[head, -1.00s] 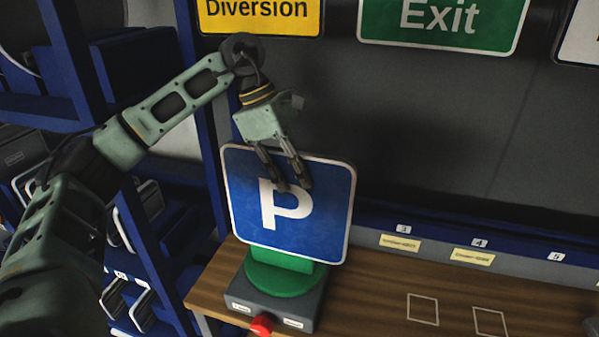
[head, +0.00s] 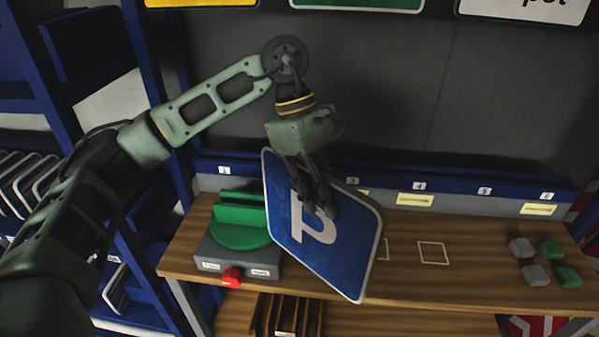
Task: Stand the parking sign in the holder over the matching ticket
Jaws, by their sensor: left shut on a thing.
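My left gripper (head: 322,200) is shut on the top edge of the blue parking sign (head: 340,255) with a white P. The sign hangs tilted in front of the bench, to the right of the grey box (head: 213,250) with the green slotted turntable (head: 238,228). It hides part of the bench and rail. Yellow tickets sit on the blue rail: one under number 4 (head: 416,199), one under number 6 (head: 538,209), and one near number 3 (head: 360,194) partly hidden. Their print is too small to read. My right gripper is not in view.
A white outlined square (head: 433,252) marks the wooden bench (head: 480,275). Small grey and green blocks (head: 550,249) lie at the right. Blue shelving (head: 150,130) stands left. The bench between square and blocks is clear.

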